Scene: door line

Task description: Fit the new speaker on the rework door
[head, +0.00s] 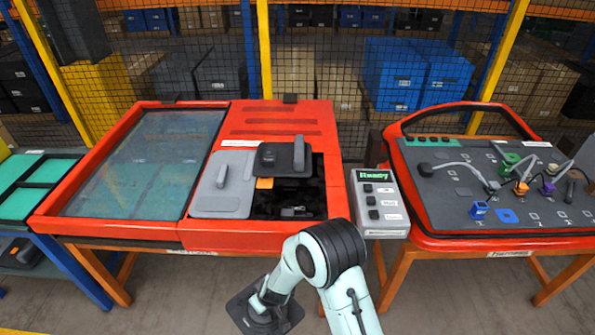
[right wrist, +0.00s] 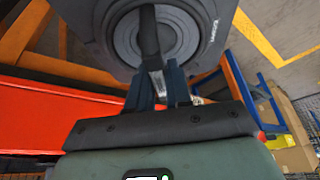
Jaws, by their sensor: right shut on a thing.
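My right gripper (right wrist: 160,90) is shut on the bar handle of a dark grey speaker (right wrist: 105,15), a square plate with a round ringed face. In the head view the speaker (head: 246,312) hangs low, in front of the benches. A red door (head: 262,238) with a window lies on the left bench; its label is unreadable. It has a dark opening (head: 318,190), a light grey panel with a handle (head: 222,185) and a dark plate with a handle (head: 270,158) at the opening's far edge. My left gripper is not in view.
A control box (head: 380,200) with a green "Ready" display stands between the benches. A red-rimmed grey board (head: 470,205) with cables and coloured connectors is at the right. A teal-topped rack (head: 28,190) stands at the far left. The floor in front is clear.

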